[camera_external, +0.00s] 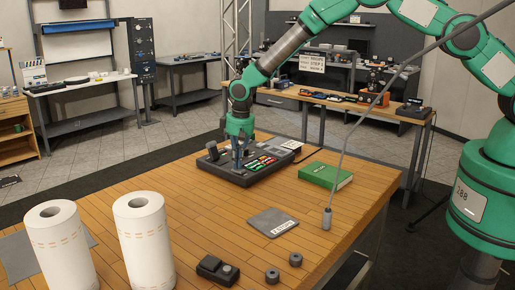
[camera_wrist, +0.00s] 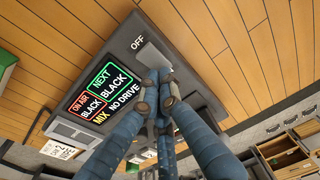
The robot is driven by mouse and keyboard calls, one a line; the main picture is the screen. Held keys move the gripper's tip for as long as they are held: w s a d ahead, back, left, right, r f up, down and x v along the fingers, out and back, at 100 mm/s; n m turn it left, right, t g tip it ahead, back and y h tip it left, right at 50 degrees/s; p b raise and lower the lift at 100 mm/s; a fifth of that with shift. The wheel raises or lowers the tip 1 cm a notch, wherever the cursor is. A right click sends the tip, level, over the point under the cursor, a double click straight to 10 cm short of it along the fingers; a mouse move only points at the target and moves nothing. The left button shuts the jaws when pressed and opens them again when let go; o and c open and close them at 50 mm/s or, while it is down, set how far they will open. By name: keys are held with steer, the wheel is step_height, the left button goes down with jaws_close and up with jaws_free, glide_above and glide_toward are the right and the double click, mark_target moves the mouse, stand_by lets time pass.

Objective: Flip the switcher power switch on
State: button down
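The switcher (camera_external: 262,178) is a dark console on the wooden table, with lit green and red buttons. In the wrist view its panel (camera_wrist: 72,128) shows a display reading ON AIR BLACK, NEXT BLACK, MIX and NO DRIVE. A pale grey tilted plate, apparently the power switch (camera_wrist: 154,54), sits beside the printed label OFF (camera_wrist: 137,42). My gripper (camera_external: 238,162) is low over the left part of the switcher. In the wrist view my gripper (camera_wrist: 157,82) has its fingertips together right at the switch plate, covering part of it. Whether they touch it is unclear. Nothing is visible between the fingers.
A green book (camera_external: 325,176) lies right of the switcher. A grey labelled pad (camera_external: 272,221) lies in front. Two paper rolls (camera_external: 143,235) stand at front left, and a small black device (camera_external: 217,269) is at the front edge. The table between is clear.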

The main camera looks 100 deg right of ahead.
steer(key=shift+s+a, duration=0.15)
steer(key=shift+s+a+r, duration=0.2)
steer(key=shift+s+a, duration=0.2)
steer(key=shift+r, duration=0.1)
stand_by(0.5)
step_height(320, 180, up, 14)
steer(key=s+a, duration=0.1)
steer(key=shift+s+a+f+b, duration=0.15)
steer(key=shift+f+b, duration=0.05)
steer(key=shift+b, duration=0.1)
stand_by(0.3)
stand_by(0.4)
